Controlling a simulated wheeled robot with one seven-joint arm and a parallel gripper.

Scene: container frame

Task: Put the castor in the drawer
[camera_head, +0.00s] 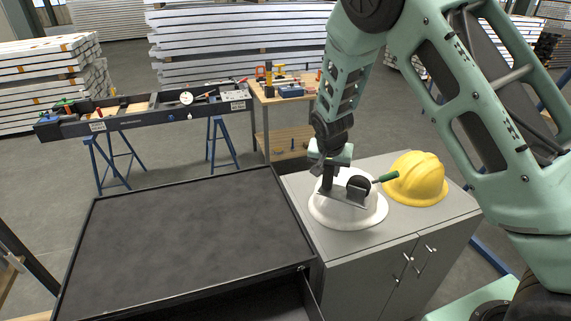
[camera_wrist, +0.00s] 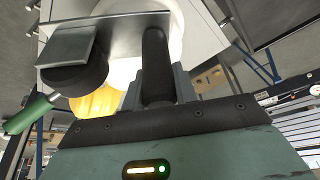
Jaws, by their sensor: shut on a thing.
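The castor (camera_head: 358,188) has a black wheel and a flat grey metal plate, and is held above a white hard hat on the grey cabinet. In the wrist view its wheel (camera_wrist: 75,78) is at the left, with the plate along the top. My gripper (camera_head: 328,176) is shut on a dark upright part of the castor; its fingers (camera_wrist: 158,88) also show in the wrist view. The open drawer (camera_head: 309,294) is at the bottom of the head view, below the black-topped cabinet, left of my gripper. Only part of its dark interior is visible.
The white hard hat (camera_head: 350,214) and a yellow hard hat (camera_head: 416,180) stand on the grey cabinet (camera_head: 300,190). A green handle (camera_head: 387,177) shows beside the wheel; I cannot tell whether it is attached. The black cabinet top (camera_head: 180,230) is clear, with a raised rim.

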